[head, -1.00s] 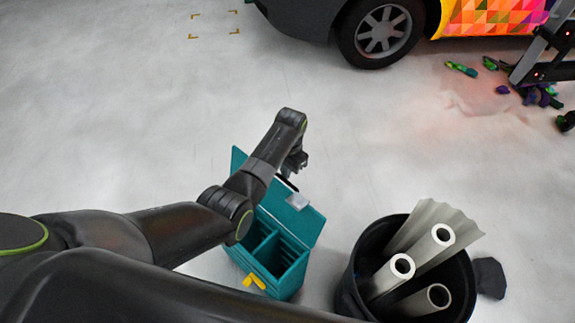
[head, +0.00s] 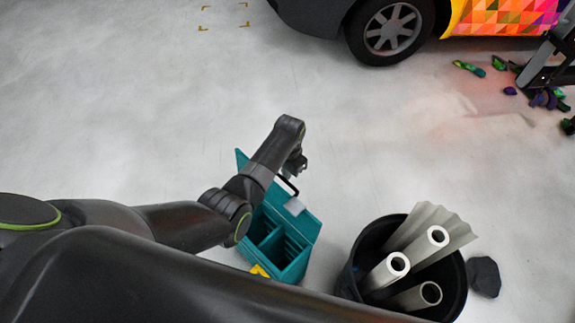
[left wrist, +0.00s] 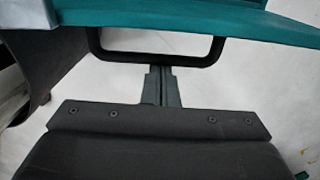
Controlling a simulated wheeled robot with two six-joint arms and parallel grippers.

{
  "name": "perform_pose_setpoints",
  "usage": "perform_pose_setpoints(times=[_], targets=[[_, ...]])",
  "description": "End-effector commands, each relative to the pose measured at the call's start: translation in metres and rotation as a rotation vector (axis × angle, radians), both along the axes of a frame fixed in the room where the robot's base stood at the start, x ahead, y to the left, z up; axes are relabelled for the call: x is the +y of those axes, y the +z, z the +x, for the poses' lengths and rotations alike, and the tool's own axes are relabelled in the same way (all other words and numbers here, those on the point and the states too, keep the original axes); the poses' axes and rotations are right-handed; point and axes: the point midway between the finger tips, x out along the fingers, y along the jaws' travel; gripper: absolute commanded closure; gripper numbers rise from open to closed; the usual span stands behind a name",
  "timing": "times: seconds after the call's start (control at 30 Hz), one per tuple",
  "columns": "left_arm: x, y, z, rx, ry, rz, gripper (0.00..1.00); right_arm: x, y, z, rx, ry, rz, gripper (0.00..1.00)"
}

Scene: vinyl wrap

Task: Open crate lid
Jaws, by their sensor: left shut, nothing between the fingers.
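The teal crate (head: 295,272) stands on the floor with its lid (head: 309,224) swung up and back, so its inner compartments show. A black handle (head: 288,185) is on the lid's far side. My left gripper (head: 296,172) is just beyond the lid by the handle. In the left wrist view, the gripper's fingers (left wrist: 161,78) are shut and empty, with their tips close to the handle's bar (left wrist: 155,59); I cannot tell whether they touch it. The lid's teal edge (left wrist: 200,20) crosses the top there. My left arm hides part of the crate. My right gripper is not in view.
A black bin (head: 352,270) with white rolls (head: 388,270) stands right of the crate, with a dark lump (head: 484,277) beside it. A car (head: 385,30) and scattered scraps (head: 470,68) are at the back. The floor behind the crate is clear.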

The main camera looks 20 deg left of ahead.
Motion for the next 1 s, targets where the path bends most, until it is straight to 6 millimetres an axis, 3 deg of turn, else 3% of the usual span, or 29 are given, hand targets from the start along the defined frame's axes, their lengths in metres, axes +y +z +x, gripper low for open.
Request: perform_pose_setpoints(times=[0.27,0.7,1.0], targets=[[-0.001,0.037,0.002,-0.004,0.0,-0.001,1.0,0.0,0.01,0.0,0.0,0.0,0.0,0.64],[-0.004,0.138,0.008,-0.005,-0.001,-0.001,1.0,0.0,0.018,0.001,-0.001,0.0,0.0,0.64],[-0.004,0.171,0.008,0.0,0.0,0.001,1.0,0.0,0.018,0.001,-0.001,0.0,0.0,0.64]])
